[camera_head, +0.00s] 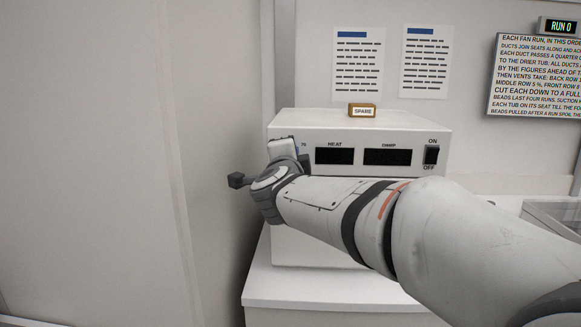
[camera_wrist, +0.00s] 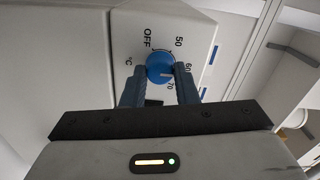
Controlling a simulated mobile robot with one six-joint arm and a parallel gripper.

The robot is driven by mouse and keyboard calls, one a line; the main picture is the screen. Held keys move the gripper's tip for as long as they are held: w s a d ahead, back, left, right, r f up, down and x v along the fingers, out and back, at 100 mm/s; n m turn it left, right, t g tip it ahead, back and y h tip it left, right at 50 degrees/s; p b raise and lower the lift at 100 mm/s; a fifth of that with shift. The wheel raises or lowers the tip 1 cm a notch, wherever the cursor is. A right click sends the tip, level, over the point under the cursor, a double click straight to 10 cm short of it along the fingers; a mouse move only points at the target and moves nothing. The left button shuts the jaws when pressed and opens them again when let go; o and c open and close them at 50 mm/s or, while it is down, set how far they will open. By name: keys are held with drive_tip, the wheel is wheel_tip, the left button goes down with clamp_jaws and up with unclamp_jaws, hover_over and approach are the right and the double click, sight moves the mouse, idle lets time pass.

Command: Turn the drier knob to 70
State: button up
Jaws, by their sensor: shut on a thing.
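The drier (camera_head: 325,121) is a white box with dark HEAT (camera_head: 334,156) and DAMP (camera_head: 387,157) displays. Its blue knob (camera_wrist: 158,62) shows in the wrist view, ringed by OFF, 50, 60, 70 and °C. A pale mark on the knob's lower right side faces between 60 and 70; its exact angle is hard to read beside the finger. My gripper (camera_wrist: 160,76) is shut on the knob, one finger on each side. In the head view my gripper (camera_head: 284,150) is at the drier's left front and hides the knob.
A black ON/OFF switch (camera_head: 431,155) is at the drier's right front. A SPARE tag (camera_head: 362,110) stands on top. The drier stands on a white counter (camera_head: 330,290). Two sheets and a text board (camera_head: 535,75) hang behind. My arm crosses the drier's lower front.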

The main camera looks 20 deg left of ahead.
drive_tip(key=m+b, duration=0.6)
drive_tip(key=m, duration=0.5)
drive_tip(key=shift+f+m+b, duration=0.15)
drive_tip(key=shift+m+b, duration=0.15)
drive_tip(key=shift+b, duration=0.1)
idle(0.3)
drive_tip(key=o, duration=1)
drive_tip(key=v, duration=0.7)
drive_tip(key=shift+s, duration=0.4)
drive_tip(key=shift+d, duration=0.15)
